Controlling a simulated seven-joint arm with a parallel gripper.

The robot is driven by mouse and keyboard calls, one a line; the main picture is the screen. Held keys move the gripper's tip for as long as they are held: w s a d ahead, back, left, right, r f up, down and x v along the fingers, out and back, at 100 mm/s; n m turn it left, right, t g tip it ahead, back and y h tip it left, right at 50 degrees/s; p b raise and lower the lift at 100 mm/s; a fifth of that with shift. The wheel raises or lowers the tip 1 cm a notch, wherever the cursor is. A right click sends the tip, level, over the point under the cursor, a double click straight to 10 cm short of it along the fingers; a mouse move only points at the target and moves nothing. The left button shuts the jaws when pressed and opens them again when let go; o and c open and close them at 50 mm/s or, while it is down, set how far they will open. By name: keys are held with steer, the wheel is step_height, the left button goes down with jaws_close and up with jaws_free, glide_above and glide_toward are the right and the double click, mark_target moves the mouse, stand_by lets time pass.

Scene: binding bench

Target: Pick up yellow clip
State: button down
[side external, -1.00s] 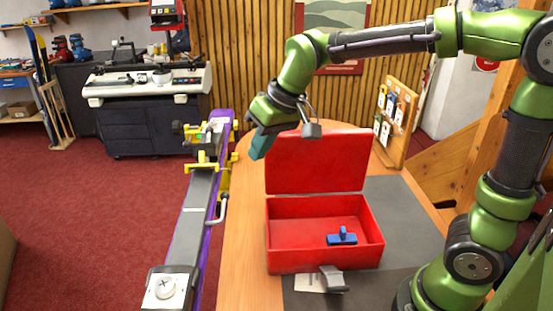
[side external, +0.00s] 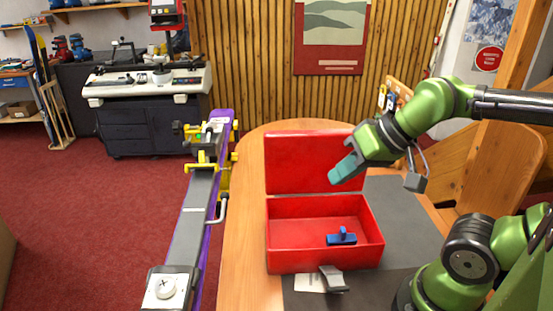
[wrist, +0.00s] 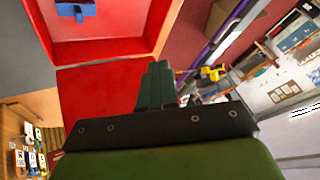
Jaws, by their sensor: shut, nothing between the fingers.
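My gripper (side external: 337,176) is shut and empty, with teal fingers. It is in front of the raised lid of the red box, above the box's open tray. In the wrist view the shut fingers (wrist: 155,85) show against the lid. I cannot make out a loose yellow clip for certain. Yellow clamp parts (side external: 203,167) are fixed along the purple ski bench at the left, well away from my gripper. They also show in the wrist view (wrist: 212,73). A board with small hanging items (side external: 385,98) is partly hidden behind my arm.
The open red box (side external: 290,262) stands on the wooden table (side external: 245,240) with a blue T-shaped tool (side external: 341,238) inside. The dark mat right of the box is clear.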

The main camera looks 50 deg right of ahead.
steer(key=c, duration=1.8)
jaws_free()
steer(key=o, duration=1.8)
steer(key=m+g+h, duration=0.4)
steer(key=h, duration=0.1)
glide_toward(201, 157)
steer(key=x, duration=0.3)
steer(key=s+x, duration=0.1)
steer(key=x, duration=0.1)
steer(key=shift+a+f, duration=0.1)
steer(key=shift+t, duration=0.3)
steer(key=shift+w+x, duration=0.15)
steer(key=shift+x, duration=1.3)
steer(key=shift+w+x, duration=0.15)
steer(key=shift+x, duration=1.3)
